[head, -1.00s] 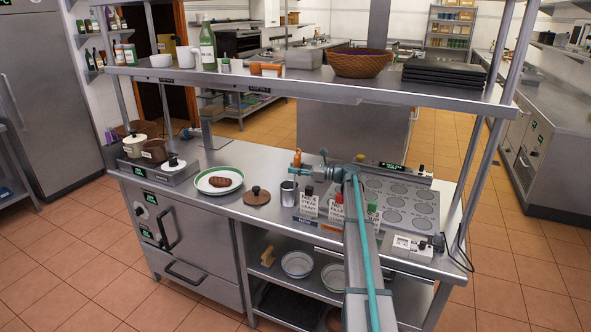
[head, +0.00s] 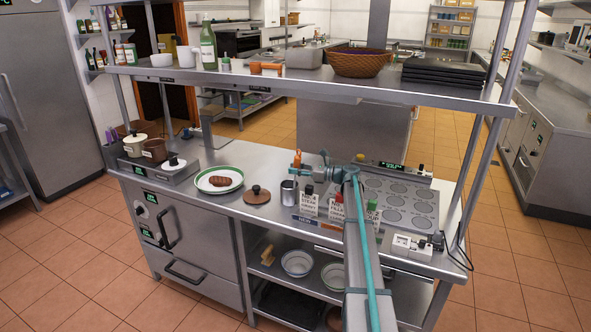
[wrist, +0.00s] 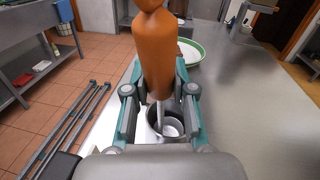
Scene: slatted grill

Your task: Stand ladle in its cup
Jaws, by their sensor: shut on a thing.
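The ladle has an orange handle (wrist: 160,60) and a thin metal shaft. My gripper (wrist: 160,102) is shut on the ladle, with the handle upright between its teal fingers. The ladle's orange handle also shows in the head view (head: 297,158), beside my gripper (head: 308,168) above the counter. The metal cup (head: 289,192) stands upright on the counter, just below and left of the gripper. In the wrist view the cup (wrist: 172,127) shows behind the lower shaft, between the fingers. The ladle's lower end is hidden, so I cannot tell whether it is inside the cup.
A green-rimmed plate (head: 232,184) with a brown patty and a round brown lid (head: 257,195) lie left of the cup. An overhead shelf (head: 300,82) spans above the counter.

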